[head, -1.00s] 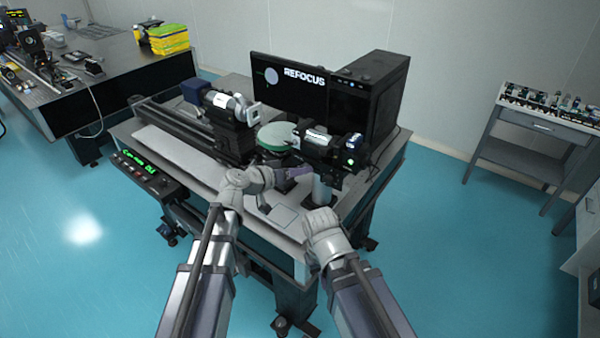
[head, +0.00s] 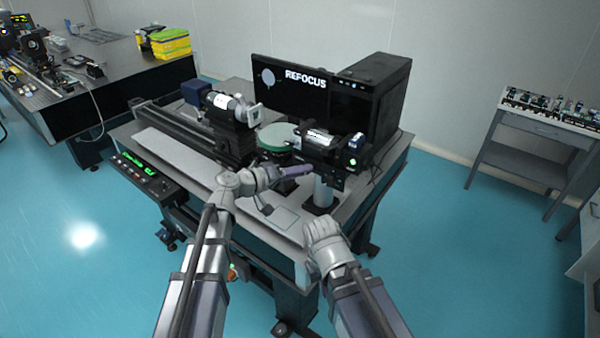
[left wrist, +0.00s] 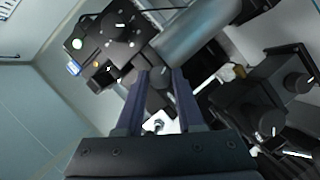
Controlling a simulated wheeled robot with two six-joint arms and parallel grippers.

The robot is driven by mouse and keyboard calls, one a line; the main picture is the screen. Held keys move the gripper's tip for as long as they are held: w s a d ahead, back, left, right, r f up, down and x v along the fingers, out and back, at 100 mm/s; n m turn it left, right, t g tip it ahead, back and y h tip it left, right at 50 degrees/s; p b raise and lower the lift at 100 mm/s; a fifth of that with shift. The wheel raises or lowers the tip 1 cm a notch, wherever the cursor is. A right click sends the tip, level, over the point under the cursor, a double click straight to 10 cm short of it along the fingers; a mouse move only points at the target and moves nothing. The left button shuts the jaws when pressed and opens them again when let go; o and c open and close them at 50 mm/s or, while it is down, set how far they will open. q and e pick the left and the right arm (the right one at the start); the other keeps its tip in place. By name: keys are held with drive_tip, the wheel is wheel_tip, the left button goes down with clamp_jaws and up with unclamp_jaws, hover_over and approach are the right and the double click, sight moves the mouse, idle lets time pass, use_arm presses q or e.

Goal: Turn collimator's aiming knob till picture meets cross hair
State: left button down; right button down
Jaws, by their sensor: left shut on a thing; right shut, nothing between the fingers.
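The collimator unit (head: 322,142) is a dark cylinder with a pale label, on a grey post at the right of the bench. My left gripper (head: 308,170) is just below and in front of it. In the left wrist view its fingers (left wrist: 160,76) are shut on a small dark knob (left wrist: 157,95), mostly hidden between them. The monitor (head: 290,95) shows "REFOCUS" and a pale round picture (head: 268,77); I cannot make out the cross hair. My right gripper (head: 322,232) is low, at the bench's front edge, shut and empty, its fingertips hard to see.
A second unit with a white barrel (head: 228,102) stands on the rail to the left. A green round plate (head: 278,136) lies between the units. A black computer case (head: 378,85) stands behind. A control box with green text (head: 145,178) hangs at the front left.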

use_arm(q)
drive_tip(key=c, duration=0.5)
unclamp_jaws()
drive_tip(key=shift+p+v, duration=0.95)
drive_tip(key=shift+v, duration=2.95)
drive_tip(key=s+d+f+m+g+y, duration=0.3)
drive_tip(key=s+d+f+g+y, duration=0.3)
drive_tip(key=s+f, duration=0.6)
drive_tip(key=s+a+f+g+y, duration=0.1)
drive_tip(key=s+y, duration=0.1)
drive_tip(key=s, duration=0.1)
drive_tip(key=s+a+f+g+y, duration=0.1)
drive_tip(key=s+a+f+y, duration=0.1)
drive_tip(key=s+y, duration=0.1)
drive_tip(key=s+a+f+m+g+y, duration=0.1)
drive_tip(key=s+a+y, duration=0.1)
drive_tip(key=s, duration=0.2)
drive_tip(key=shift+f+y, duration=0.4)
